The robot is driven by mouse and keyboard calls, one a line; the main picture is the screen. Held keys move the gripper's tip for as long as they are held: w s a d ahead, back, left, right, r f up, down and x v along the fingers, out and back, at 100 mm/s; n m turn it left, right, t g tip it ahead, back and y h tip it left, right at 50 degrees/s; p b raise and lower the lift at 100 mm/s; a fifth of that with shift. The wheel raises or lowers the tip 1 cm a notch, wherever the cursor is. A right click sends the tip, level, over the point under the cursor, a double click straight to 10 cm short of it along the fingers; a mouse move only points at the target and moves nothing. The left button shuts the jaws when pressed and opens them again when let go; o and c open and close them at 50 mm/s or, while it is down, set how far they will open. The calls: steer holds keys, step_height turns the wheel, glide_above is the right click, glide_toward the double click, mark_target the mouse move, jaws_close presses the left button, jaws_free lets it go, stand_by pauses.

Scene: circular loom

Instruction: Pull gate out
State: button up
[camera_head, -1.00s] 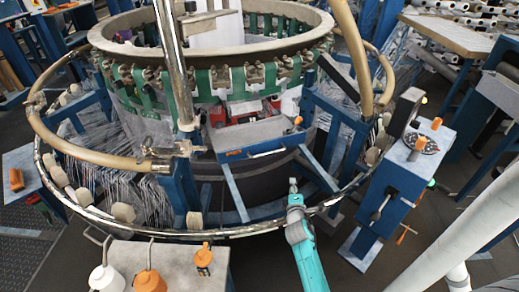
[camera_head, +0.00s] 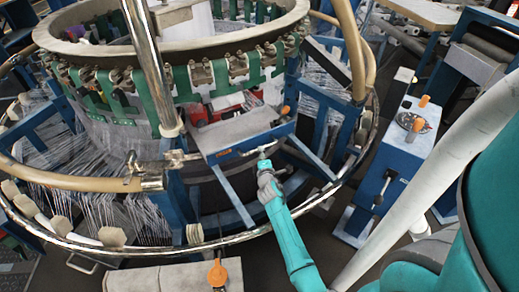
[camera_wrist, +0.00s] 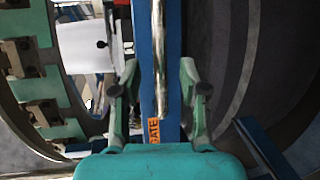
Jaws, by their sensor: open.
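The gate is a blue bar (camera_head: 285,131) at the front of the loom ring, with a thin silver handle (camera_wrist: 158,50) along it. In the wrist view, the blue bar (camera_wrist: 174,70) runs upright, with an orange label reading GATE (camera_wrist: 154,130) near its lower end. My gripper (camera_head: 265,158) is at the gate's front in the head view. In the wrist view, my gripper (camera_wrist: 159,75) is open, with one finger on each side of the bar and handle. I cannot tell whether either finger touches them.
The loom's steel hoop (camera_head: 190,246) curves around the front. A blue stand (camera_head: 388,160) with an orange knob is to the right. A pale post (camera_head: 440,160) crosses the right side. Dark floor shows between hoop and stand.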

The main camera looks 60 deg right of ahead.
steer(key=shift+x, duration=2.55)
jaws_close()
